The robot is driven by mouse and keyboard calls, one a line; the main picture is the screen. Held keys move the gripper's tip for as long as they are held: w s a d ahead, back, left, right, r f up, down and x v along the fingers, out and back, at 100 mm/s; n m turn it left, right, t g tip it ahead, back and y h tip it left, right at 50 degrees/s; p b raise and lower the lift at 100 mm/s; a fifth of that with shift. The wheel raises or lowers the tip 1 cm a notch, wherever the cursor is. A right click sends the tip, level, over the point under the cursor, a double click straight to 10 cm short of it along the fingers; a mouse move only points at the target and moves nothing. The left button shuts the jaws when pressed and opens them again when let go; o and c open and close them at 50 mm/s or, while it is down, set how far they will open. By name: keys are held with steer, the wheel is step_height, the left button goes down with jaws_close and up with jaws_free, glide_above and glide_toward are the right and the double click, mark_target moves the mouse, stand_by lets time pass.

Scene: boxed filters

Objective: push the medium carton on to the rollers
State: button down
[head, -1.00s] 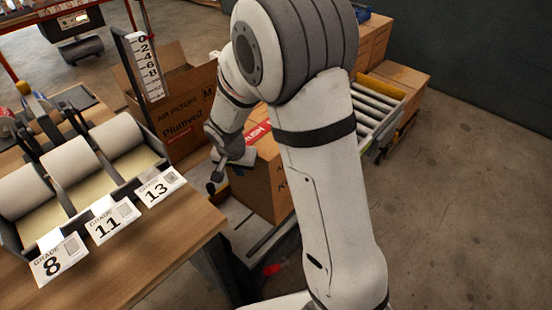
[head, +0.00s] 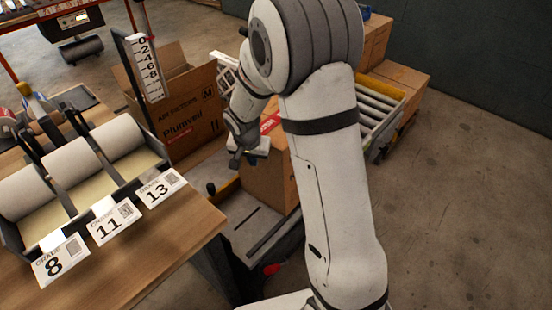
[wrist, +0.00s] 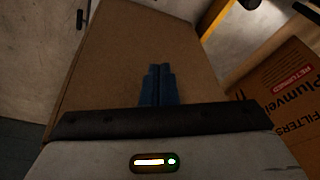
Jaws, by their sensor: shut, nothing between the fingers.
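A brown carton (head: 264,182) with red tape on top sits on a low dark platform, at the near end of the rollers (head: 372,110). My arm hides its right part, so its size mark cannot be read. My gripper (head: 235,164) is at the carton's near left side in the head view. In the wrist view, the shut blue fingers (wrist: 159,70) point at a plain brown face of the carton (wrist: 112,55), with nothing between them. They look to be at or very near that face; contact cannot be told for certain.
An open carton (head: 185,97) marked M and Plumveil stands left of the platform (head: 262,222). A table (head: 165,235) with filter rolls and grade cards is at the near left. More cartons (head: 399,75) stand beyond the rollers. The floor at the right is clear.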

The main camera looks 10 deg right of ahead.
steer(key=shift+d+f, duration=0.1)
steer(key=shift+d, duration=0.05)
steer(key=shift+w+d+p, duration=0.2)
steer(key=shift+w+d, duration=0.55)
steer(key=shift+d, duration=0.3)
steer(key=shift+w+d+p, duration=0.15)
steer(key=shift+w+d, duration=0.55)
steer(key=shift+d, duration=0.35)
steer(key=shift+w+d+p, duration=0.2)
steer(key=shift+w+d, duration=0.5)
steer(key=shift+d, duration=0.35)
steer(key=shift+w+d+p, duration=0.2)
steer(key=shift+w+d, duration=0.45)
steer(key=shift+d, duration=0.35)
steer(key=shift+w+d+p, duration=0.2)
steer(key=shift+w+d, duration=0.5)
steer(key=shift+d, duration=0.35)
steer(key=shift+w+d+p, duration=0.15)
steer(key=shift+w+d, duration=0.5)
steer(key=shift+d, duration=0.35)
